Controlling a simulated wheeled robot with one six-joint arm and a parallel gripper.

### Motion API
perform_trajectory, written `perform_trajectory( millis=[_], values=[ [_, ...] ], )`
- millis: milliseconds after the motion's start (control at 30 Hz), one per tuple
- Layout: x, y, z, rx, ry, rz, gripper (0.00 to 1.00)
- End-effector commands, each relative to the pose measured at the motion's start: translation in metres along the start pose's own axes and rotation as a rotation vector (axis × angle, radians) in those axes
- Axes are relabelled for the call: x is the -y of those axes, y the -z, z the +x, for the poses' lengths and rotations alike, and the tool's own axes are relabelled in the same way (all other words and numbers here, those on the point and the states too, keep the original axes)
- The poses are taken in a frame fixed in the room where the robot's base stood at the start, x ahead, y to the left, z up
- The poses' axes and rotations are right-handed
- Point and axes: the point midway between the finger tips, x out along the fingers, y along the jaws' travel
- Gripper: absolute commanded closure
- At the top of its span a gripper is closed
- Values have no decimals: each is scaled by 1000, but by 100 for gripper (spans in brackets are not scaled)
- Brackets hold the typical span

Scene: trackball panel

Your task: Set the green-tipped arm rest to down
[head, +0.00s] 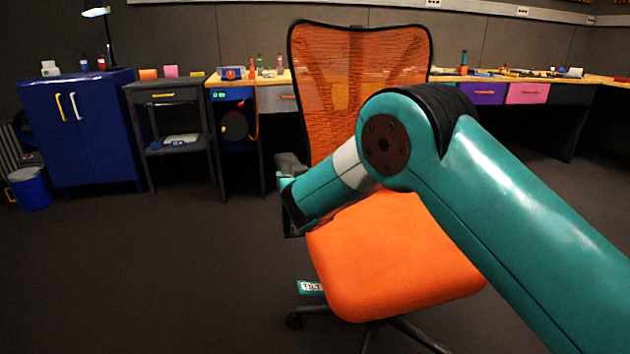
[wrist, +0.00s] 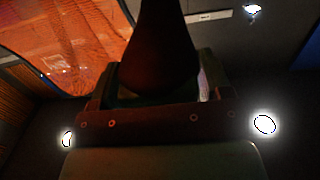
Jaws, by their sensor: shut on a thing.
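The orange office chair (head: 390,265) stands in front of me in the head view, with its mesh back (head: 345,75) upright. A dark grey arm rest (head: 291,164) shows at the chair's left side, partly hidden behind my arm's end. In the wrist view my gripper (wrist: 163,78) is shut on a dark, tapering part (wrist: 165,35), which looks like the arm rest. I cannot make out a green tip in either view. The right side of the chair is largely covered by my arm.
A blue cabinet (head: 85,135) and a blue bin (head: 30,188) stand at the left. A dark side table (head: 165,110) and workbenches with small objects line the back wall. The floor (head: 150,270) left of the chair is clear.

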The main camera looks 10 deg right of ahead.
Motion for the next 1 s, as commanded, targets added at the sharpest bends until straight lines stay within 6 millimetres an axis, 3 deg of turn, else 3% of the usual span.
perform_trajectory(
  millis=[33, 133, 700, 733, 800, 1000],
  values=[
    [5, -13, -1, 10, 6, -4, 70],
    [10, -18, -1, 11, 13, -4, 70],
    [15, -21, -2, 15, 18, -3, 70],
    [15, -21, -2, 15, 18, -3, 21],
    [15, -20, -2, 14, 18, -3, 5],
    [14, -18, -1, 9, 17, -1, 2]
  ],
)
